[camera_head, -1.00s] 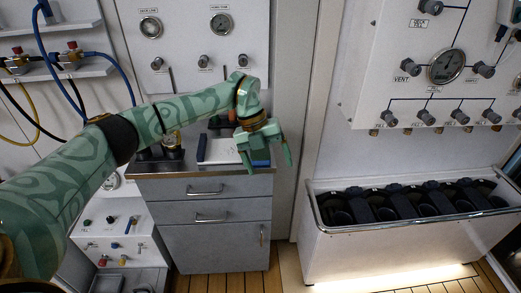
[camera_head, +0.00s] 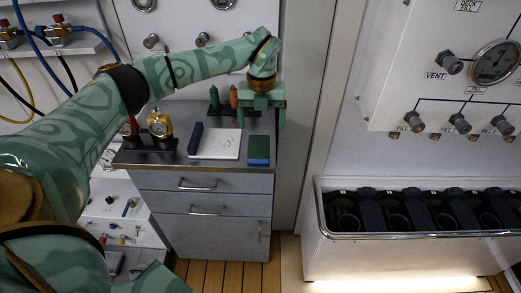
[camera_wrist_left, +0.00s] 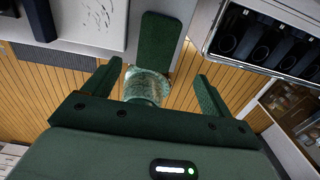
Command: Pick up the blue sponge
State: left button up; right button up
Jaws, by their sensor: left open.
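A flat block with a dark green top and a blue front edge, which looks like the blue sponge (camera_head: 259,150), lies on the right end of the grey cabinet top in the head view. In the left wrist view, its green face (camera_wrist_left: 158,42) shows beyond the fingers. My left gripper (camera_head: 261,117) is open and empty, its fingers pointing down, and appears behind or above the sponge in the head view. In the left wrist view, the left gripper (camera_wrist_left: 158,74) has its fingers spread wider than the sponge, apart from it. My right gripper is not in view.
A white notepad (camera_head: 215,144) and a dark blue item (camera_head: 195,138) lie left of the sponge. Green and orange bottles (camera_head: 214,98) stand behind, and gauges on a black stand (camera_head: 150,155) at left. A tank trough (camera_head: 420,237) stands right, across a floor gap.

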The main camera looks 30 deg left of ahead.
aim_at(259, 145)
pick_arm(q)
notch_tip(259, 145, down, 3)
jog(key=shift+w+f, duration=0.1)
jog(key=shift+w, duration=0.05)
jog(key=shift+f+b, duration=0.3)
jog(key=shift+f, duration=0.05)
jog(key=f, duration=0.1)
jog(key=f+b, duration=0.1)
jog(key=f, duration=0.1)
jog(key=a+f, duration=0.1)
jog(key=f, duration=0.1)
jog(key=shift+r, duration=0.2)
jog(key=shift+c, duration=1)
jog(key=c, duration=0.9)
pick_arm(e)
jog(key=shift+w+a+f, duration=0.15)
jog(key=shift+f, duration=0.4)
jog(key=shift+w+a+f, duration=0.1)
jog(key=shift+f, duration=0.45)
